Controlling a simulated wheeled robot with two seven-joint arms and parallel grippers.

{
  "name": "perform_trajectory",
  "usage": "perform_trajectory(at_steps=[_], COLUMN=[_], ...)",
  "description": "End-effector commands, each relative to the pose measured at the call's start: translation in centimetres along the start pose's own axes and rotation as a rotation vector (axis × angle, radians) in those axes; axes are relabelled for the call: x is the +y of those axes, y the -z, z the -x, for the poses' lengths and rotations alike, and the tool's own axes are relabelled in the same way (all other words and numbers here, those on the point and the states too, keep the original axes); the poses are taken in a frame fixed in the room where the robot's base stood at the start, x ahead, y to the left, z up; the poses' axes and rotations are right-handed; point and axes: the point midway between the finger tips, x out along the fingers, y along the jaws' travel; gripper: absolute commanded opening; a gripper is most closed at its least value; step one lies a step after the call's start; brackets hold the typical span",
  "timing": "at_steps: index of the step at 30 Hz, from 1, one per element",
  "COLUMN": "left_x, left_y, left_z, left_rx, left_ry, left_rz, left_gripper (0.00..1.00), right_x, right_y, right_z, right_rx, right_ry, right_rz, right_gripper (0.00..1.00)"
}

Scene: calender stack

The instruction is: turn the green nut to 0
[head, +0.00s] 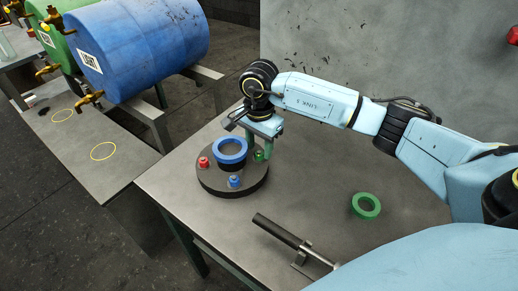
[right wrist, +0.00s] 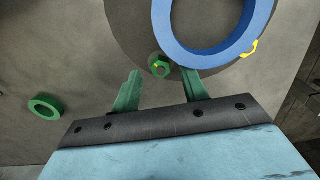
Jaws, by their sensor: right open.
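The green nut (head: 259,155) sits near the right rim of a round dark base (head: 210,182) on the table. In the right wrist view the green nut (right wrist: 163,70) carries a small yellow mark on its left side. My right gripper (head: 260,144) is above the nut, pointing down. In the right wrist view the right gripper (right wrist: 161,86) is open, and its green fingers stand apart, one to each side of the nut; I see no contact. A red nut (head: 204,162) and a blue nut (head: 235,181) are on the same base. No dial numbers are readable. My left gripper is not in view.
A blue ring (head: 219,156) stands on the base, close to my right gripper. A loose green ring (head: 366,206) and a dark-handled tool (head: 280,232) lie on the table (head: 330,185).

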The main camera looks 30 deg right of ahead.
Motion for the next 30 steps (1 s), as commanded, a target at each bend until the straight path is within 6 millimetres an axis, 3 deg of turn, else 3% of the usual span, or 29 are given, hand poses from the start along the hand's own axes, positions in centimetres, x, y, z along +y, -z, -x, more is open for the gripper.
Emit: perform_trajectory(at_steps=[4, 14, 24, 30], left_x=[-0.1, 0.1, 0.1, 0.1], left_y=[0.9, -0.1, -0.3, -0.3], left_z=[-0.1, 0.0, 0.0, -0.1], left_rx=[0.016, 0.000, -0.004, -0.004], left_ry=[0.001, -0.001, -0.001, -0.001], left_rz=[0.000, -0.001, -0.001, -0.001], left_gripper=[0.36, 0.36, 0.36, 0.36], right_x=[0.0, 0.0, 0.0, 0.0], right_y=[-0.1, 0.0, 0.0, 0.0], right_z=[-1.4, -1.7, -1.7, -1.7], right_rx=[-0.001, 0.000, 0.000, 0.000], right_ry=[-0.001, 0.001, 0.001, 0.001], right_rz=[0.000, 0.000, 0.000, -0.008], right_gripper=[0.44, 0.44, 0.02, 0.00])
